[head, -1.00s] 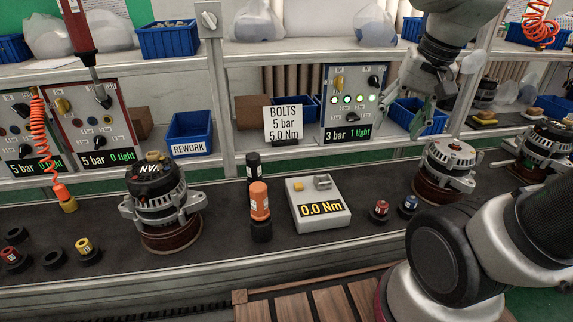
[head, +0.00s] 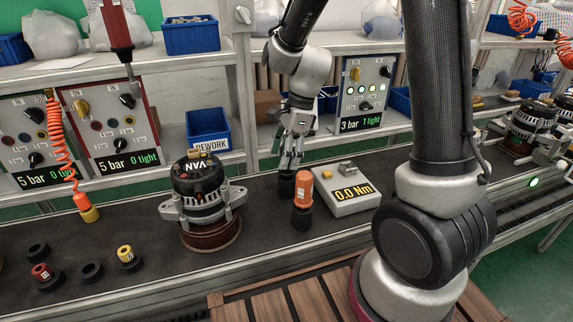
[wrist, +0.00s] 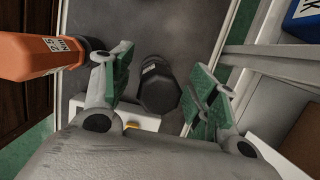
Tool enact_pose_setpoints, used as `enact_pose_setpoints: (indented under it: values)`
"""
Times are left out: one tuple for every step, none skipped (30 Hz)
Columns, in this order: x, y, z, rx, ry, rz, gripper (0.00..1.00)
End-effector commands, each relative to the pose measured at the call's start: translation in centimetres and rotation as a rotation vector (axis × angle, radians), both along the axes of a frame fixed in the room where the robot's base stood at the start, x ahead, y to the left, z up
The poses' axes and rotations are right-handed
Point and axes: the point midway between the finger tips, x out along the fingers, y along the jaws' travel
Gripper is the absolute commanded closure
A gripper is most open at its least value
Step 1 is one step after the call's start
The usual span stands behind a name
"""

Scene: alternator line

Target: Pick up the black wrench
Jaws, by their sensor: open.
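The black wrench (head: 286,186) stands upright on the dark bench, just behind and left of the orange wrench (head: 303,188). My gripper (head: 291,160) points down over the black wrench and hides its upper part. In the wrist view the black wrench (wrist: 158,90) shows between my two green-padded fingers, with a gap on each side. My fingers are open and hold nothing. The orange wrench (wrist: 45,56) lies to the left in the wrist view, close to the left finger.
The grey torque display box (head: 342,200), reading 0.0 Nm, sits right of the wrenches. An alternator (head: 203,190) stands to the left. The blue REWORK bin (head: 207,127) and the shelf post (head: 243,100) are behind. Small sockets (head: 90,271) lie at front left.

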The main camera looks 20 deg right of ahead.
Motion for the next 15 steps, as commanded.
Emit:
enact_pose_setpoints:
  values:
    - [-0.1, 0.2, -0.8, -0.001, 0.003, 0.001, 0.41]
    - [0.0, 0.3, -1.2, -0.001, 0.003, 0.002, 0.41]
    - [0.0, 0.4, -1.6, -0.001, 0.002, 0.002, 0.41]
    - [0.0, 0.5, -1.8, -0.001, 0.001, 0.001, 0.41]
    - [0.0, 0.5, -2.0, 0.000, 0.001, 0.001, 0.41]
    - [0.0, 0.6, -2.1, 0.000, 0.000, 0.001, 0.41]
    - [0.0, 0.6, -2.2, 0.000, -0.001, 0.001, 0.41]
    - [0.0, 0.6, -2.2, 0.000, -0.001, 0.001, 0.41]
    - [0.0, 0.6, -2.2, 0.000, -0.001, 0.001, 0.41]
    - [0.0, 0.6, -2.2, 0.000, -0.001, 0.001, 0.41]
    - [0.0, 0.6, -2.2, 0.000, -0.001, 0.001, 0.41]
    - [0.0, 0.6, -2.2, 0.000, -0.001, 0.001, 0.41]
    - [0.0, 0.6, -2.2, 0.000, -0.001, 0.001, 0.45]
    - [0.0, 0.6, -2.1, 0.000, -0.001, 0.002, 0.50]
    - [0.0, 0.6, -2.1, 0.000, -0.001, 0.002, 0.58]
